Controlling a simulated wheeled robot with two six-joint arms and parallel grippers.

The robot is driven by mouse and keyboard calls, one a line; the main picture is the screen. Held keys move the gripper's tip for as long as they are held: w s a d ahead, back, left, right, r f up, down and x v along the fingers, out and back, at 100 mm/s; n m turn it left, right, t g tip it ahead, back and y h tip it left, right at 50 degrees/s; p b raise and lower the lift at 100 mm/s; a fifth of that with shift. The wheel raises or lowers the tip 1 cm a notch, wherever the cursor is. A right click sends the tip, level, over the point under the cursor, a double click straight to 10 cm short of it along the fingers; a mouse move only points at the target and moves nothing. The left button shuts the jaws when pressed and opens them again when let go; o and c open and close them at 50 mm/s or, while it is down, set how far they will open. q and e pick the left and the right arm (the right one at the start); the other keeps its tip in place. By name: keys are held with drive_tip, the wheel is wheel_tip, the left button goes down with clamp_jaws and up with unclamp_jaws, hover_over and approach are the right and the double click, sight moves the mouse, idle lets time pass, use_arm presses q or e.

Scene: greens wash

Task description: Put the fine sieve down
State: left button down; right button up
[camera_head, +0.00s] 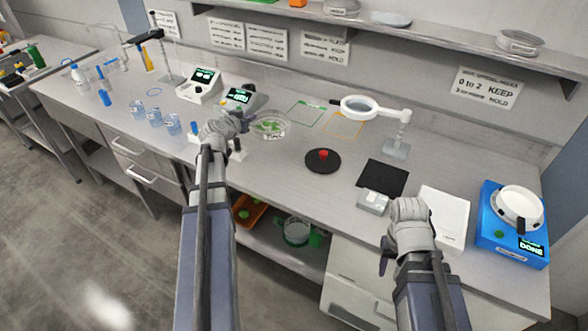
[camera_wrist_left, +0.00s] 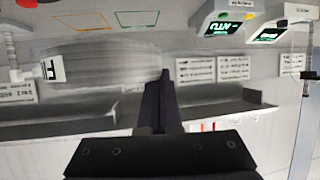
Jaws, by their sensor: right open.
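The fine sieve (camera_head: 271,132) is a shallow round grey-rimmed pan with green leaves in it, just right of my left gripper (camera_head: 244,122) over the bench. A green outline (camera_head: 304,113) and an orange outline (camera_head: 344,125) are marked on the bench right of the sieve. My right gripper (camera_head: 387,257) is open and empty by the front edge.
A magnifier lamp (camera_head: 396,148), a black round plate with a red knob (camera_head: 323,155), a black mat (camera_head: 385,177) and a blue device (camera_head: 513,240) stand to the right. Meters (camera_head: 200,86) and several beakers (camera_head: 154,116) are left. The outlined squares look clear.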

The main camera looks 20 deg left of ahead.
use_arm(q)
wheel_tip(320, 180, down, 6)
drive_tip(key=b, duration=0.4)
drive_tip(key=shift+s+r, duration=0.1)
drive_tip(key=shift+r, duration=0.1)
use_arm(e)
wheel_tip(320, 180, down, 6)
drive_tip(key=shift+r, duration=0.25)
use_arm(q)
wheel_tip(320, 180, down, 10)
drive_tip(key=b, duration=1)
use_arm(e)
wheel_tip(320, 180, down, 10)
use_arm(q)
drive_tip(key=c, duration=1.1)
unclamp_jaws()
